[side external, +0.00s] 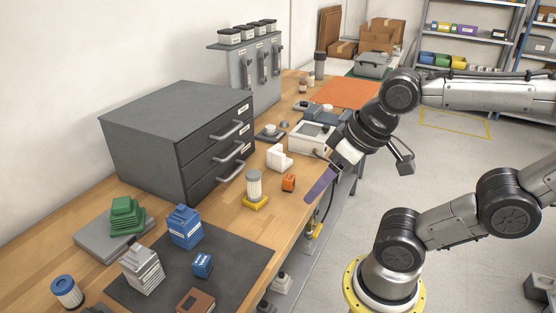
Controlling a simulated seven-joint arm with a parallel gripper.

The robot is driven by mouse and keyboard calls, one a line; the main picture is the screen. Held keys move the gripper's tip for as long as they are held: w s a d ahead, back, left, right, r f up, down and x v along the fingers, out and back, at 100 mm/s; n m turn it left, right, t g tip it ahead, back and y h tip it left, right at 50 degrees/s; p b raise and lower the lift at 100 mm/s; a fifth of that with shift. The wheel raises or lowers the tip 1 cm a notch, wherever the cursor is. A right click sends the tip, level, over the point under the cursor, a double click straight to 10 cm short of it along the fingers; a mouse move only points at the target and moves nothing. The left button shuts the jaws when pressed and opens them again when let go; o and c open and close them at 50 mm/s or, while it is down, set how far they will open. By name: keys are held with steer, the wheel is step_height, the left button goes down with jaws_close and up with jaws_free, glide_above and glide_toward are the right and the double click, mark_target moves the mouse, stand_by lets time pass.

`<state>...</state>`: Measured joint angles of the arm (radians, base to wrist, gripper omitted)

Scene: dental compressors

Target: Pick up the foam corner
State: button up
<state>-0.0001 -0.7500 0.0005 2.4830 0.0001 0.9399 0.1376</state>
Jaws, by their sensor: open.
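A white L-shaped block (279,157), which looks like the foam corner, stands on the wooden bench in front of the grey drawer cabinet, near the bench's right edge. My gripper (337,154) is above the right edge of the bench, to the right of the white block and apart from it. It is open, and I see nothing held in it. The fingertips are small and partly hidden by the wrist.
A white device with a screen (311,136) stands just behind the block. The grey drawer cabinet (160,125) rises at the left. A purple strip (320,185) lies at the bench edge.

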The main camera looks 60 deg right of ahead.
steer(key=w+d+r+m+g, duration=0.1)
steer(key=w+d+r+m, duration=0.1)
steer(key=w+r+m, duration=0.4)
steer(key=w+d+r+m, duration=0.3)
steer(key=w+r, duration=0.3)
steer(key=w, duration=0.1)
steer(key=m+g, duration=0.4)
steer(key=m, duration=0.5)
glide_above(275, 147)
step_height(275, 147, down, 17)
steer(key=f, duration=0.4)
steer(key=a+f, duration=0.1)
steer(key=f, duration=0.2)
steer(key=shift+g, duration=0.3)
steer(key=f, duration=0.5)
steer(key=shift+s+d+f, duration=0.15)
steer(key=shift+d+f, duration=0.25)
